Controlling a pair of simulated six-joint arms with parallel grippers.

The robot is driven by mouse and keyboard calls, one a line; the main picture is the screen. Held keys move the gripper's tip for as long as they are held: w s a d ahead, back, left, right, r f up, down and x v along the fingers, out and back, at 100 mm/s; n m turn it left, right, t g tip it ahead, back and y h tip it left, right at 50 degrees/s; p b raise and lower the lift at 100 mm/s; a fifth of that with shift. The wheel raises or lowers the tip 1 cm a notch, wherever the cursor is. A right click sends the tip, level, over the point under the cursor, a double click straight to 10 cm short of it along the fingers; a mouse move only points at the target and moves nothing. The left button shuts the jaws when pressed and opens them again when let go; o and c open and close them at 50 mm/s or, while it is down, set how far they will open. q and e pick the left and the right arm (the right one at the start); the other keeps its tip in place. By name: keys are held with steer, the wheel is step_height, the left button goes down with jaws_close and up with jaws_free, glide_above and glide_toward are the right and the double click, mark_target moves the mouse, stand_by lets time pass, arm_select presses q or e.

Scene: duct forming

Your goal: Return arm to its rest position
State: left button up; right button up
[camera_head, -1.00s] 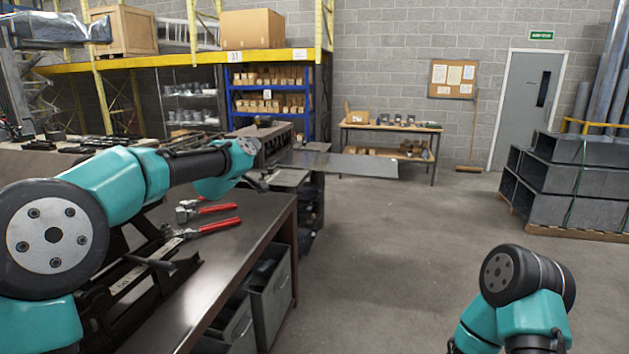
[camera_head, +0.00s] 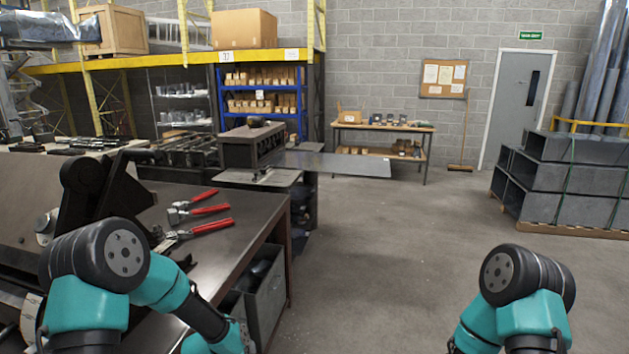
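My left arm (camera_head: 88,300) is folded low at the bottom left, in front of the workbench. Its forearm slants down to the right past the bench's front edge, and its gripper is out of frame below. My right arm (camera_head: 515,300) is folded at the bottom right over open floor, and its gripper is not in view either. A flat grey metal sheet (camera_head: 345,165) rests on the machine (camera_head: 252,146) beyond the bench and sticks out to the right, with neither arm near it.
Red-handled hand tools (camera_head: 210,228) lie on the dark workbench (camera_head: 225,260). A black forming machine (camera_head: 95,205) stands at the left. Rectangular ducts (camera_head: 570,170) are stacked on a pallet at the right. A small table (camera_head: 383,140) stands at the back wall. The middle floor is clear.

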arm_select(q)
steer(key=s+f+g, duration=0.3)
steer(key=s+f, duration=0.2)
steer(key=s, duration=0.7)
steer(key=s+f+g+h, duration=0.1)
steer(key=s+f+g, duration=0.2)
steer(key=s, duration=1)
step_height(320, 180, down, 3)
steer(key=shift+f+m, duration=0.2)
steer(key=shift+m, duration=0.2)
